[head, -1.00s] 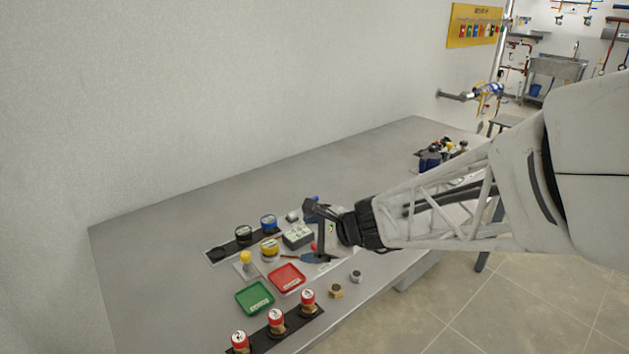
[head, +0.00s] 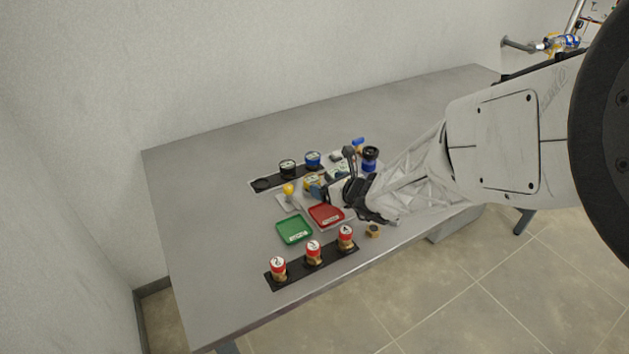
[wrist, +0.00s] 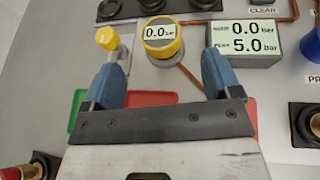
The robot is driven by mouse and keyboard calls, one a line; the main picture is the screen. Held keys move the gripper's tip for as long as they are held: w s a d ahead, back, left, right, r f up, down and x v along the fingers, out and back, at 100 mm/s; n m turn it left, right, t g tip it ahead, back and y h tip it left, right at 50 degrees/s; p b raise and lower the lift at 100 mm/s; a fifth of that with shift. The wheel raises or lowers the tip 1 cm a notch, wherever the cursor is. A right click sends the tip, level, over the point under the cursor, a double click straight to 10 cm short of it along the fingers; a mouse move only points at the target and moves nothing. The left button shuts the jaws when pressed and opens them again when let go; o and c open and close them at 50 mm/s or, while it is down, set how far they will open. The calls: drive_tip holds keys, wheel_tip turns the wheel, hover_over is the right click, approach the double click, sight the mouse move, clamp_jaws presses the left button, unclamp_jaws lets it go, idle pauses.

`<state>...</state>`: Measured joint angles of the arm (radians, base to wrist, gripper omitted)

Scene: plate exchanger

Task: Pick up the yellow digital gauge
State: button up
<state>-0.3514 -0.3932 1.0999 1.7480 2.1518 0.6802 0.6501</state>
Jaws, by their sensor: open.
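The yellow digital gauge (wrist: 162,38) is round with a yellow rim and reads 0.0 bar in the wrist view. It stands ahead of my gripper (wrist: 165,56), roughly midway between the two blue fingertips. The fingers are apart, with nothing held. I cannot tell whether either finger touches the gauge; gaps show on both sides. In the head view the gauge (head: 311,181) is partly hidden by my gripper (head: 322,190), which is low over the bench.
A yellow knob (wrist: 107,38) stands left of the gauge, a grey display box (wrist: 246,38) right. The red tray (head: 326,216) and green tray (head: 294,231) lie in front. Several red-topped fittings (head: 313,249) stand nearer.

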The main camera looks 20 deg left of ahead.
sight(314, 180)
drive_tip(key=shift+x, duration=1.3)
drive_tip(key=shift+x, duration=2.55)
drive_tip(key=c, duration=1.1)
